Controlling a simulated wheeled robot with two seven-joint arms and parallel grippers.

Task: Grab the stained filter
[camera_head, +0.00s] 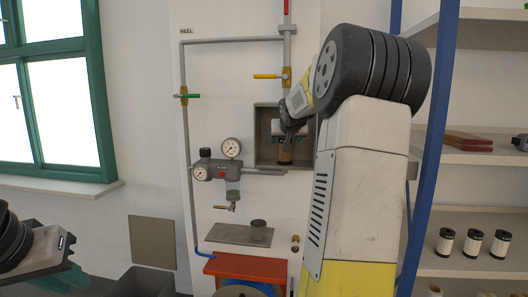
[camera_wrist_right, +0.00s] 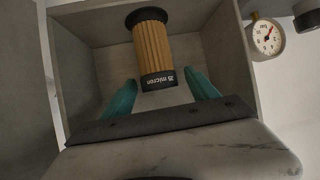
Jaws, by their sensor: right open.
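The stained filter (camera_wrist_right: 153,48) is a brown pleated cartridge with black end caps and "micron" printed on one cap. It is inside a grey open box on the wall; in the head view it shows (camera_head: 285,155) below my right gripper. My right gripper (camera_wrist_right: 161,88) is open, its two teal fingers on either side of the filter's printed end, with visible gaps. In the head view my right gripper (camera_head: 288,128) reaches into the box. My left gripper (camera_head: 68,280) is at the lower left, far from the filter, partly cut off.
The grey box (camera_head: 262,135) has close walls around the right gripper. Pipes, a gauge (camera_head: 232,148) and a yellow valve handle (camera_head: 268,76) are nearby. Clean white filters (camera_head: 473,243) stand on the right rack.

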